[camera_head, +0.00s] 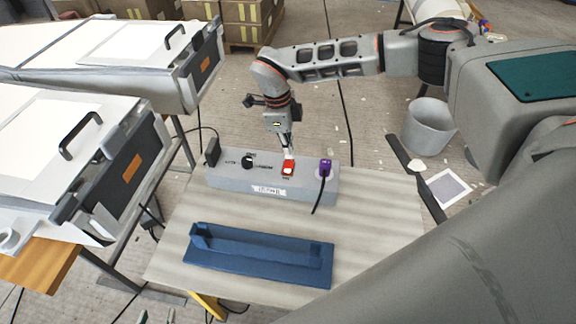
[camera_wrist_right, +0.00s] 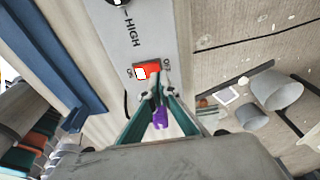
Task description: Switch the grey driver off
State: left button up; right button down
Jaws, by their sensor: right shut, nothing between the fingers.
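The grey driver is a long grey box (camera_head: 228,183) on the table, with a red rocker switch (camera_head: 288,168), a black knob (camera_head: 247,162) and a purple plug (camera_head: 325,168) on top. The switch also shows in the right wrist view (camera_wrist_right: 153,69), with small marks at both ends. My right gripper (camera_head: 288,152) is shut and empty, fingers pointing down at the switch. In the wrist view its tips are at the switch's edge; I cannot tell whether they touch. What look like the tips of my left gripper (camera_head: 157,317) show apart at the bottom edge.
A blue mould (camera_head: 258,262) lies on the pale table (camera_head: 385,215) in front of the driver. A black cable hangs from the purple plug. White cases with handles (camera_head: 75,150) stand at left. A grey bin (camera_head: 428,130) stands on the floor at right.

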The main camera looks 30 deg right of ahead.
aim_at(289, 161)
jog(key=shift+f+b, duration=0.4)
jog(key=shift+f, duration=0.65)
dwell(1.1)
notch_tip(289, 161, up, 6)
jog(key=p, duration=0.5)
jog(key=shift+f, duration=0.1)
jog(key=shift+r+p, duration=0.55)
jog(key=shift+r, duration=0.1)
